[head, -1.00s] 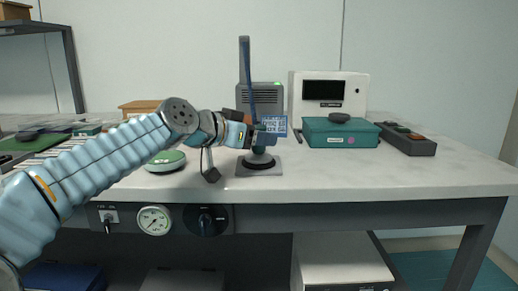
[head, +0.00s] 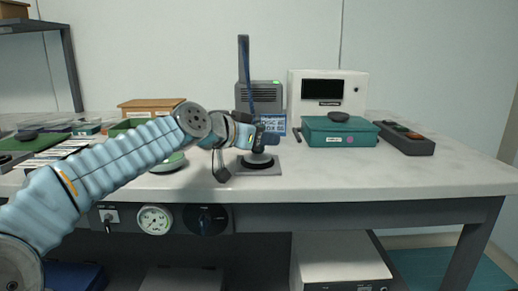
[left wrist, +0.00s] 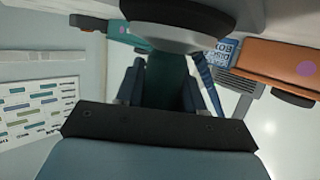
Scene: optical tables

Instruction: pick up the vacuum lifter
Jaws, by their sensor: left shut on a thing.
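The vacuum lifter shows in the head view as a dark round pad (head: 257,161) low over a grey square plate (head: 270,170) on the table, with a blue hose rising behind it. I cannot tell whether the pad touches the plate. My left gripper (head: 264,139) reaches in from the left and is shut on the lifter above the pad. In the left wrist view the lifter's teal handle (left wrist: 167,78) is between my two fingers (left wrist: 163,90), and its wide round pad (left wrist: 178,32) is at the top. My right gripper is not in view.
Behind the lifter stand a grey vented box (head: 266,93) and a blue-and-white sign (head: 273,124). To the right are a teal case (head: 325,133), a white instrument (head: 301,91) and a dark tray (head: 408,145). A green round dish (head: 170,163) is left. The table's front right is clear.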

